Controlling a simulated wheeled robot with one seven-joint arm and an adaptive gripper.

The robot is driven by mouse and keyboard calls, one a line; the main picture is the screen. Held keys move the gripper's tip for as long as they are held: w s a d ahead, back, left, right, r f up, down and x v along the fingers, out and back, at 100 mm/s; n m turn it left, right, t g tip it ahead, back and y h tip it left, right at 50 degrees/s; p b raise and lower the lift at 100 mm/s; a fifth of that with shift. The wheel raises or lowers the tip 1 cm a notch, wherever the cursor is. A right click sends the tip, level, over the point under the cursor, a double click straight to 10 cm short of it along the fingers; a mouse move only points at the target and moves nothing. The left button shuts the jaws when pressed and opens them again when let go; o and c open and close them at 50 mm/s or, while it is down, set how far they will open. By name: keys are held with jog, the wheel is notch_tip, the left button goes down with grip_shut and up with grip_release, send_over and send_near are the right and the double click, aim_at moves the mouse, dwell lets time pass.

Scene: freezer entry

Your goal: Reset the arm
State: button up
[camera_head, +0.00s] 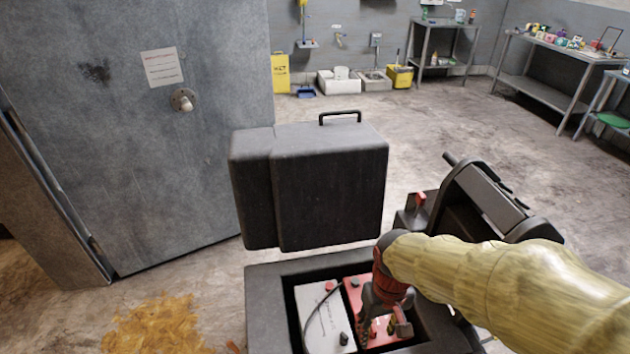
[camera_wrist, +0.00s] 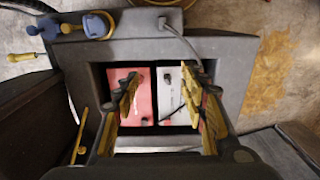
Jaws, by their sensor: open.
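My arm, in a yellowish sleeve, reaches in from the right in the head view. My gripper (camera_head: 378,325) points down over an open dark box (camera_head: 262,283) that is part of a black machine. In the wrist view my gripper (camera_wrist: 168,85) has its two yellow-and-black fingers spread wide, with nothing between them. Below lie a red block (camera_wrist: 128,85) and a white block (camera_wrist: 185,95) side by side in the box. The head view also shows the red block (camera_head: 357,297) partly behind my gripper and the white block (camera_head: 322,312). I cannot tell whether a fingertip touches either block.
A dark case-like cover (camera_head: 330,190) with a handle stands upright behind the box. A grey metal door (camera_head: 130,130) stands at the left. A brown stain (camera_head: 160,325) marks the floor. Metal tables (camera_head: 545,88) line the back right. Open floor (camera_head: 450,125) lies between.

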jog(key=s+d+r+m+t, duration=0.1)
jog(key=s+d+r+t, duration=0.1)
jog(key=r, duration=0.7)
jog(key=s+d+r+m+t, duration=0.1)
jog(key=s+d+r+t, duration=0.2)
jog(key=s+r, duration=0.2)
notch_tip(320, 180, up, 4)
jog(key=shift+f+t, duration=0.1)
jog(key=shift+t, duration=0.3)
dwell(0.5)
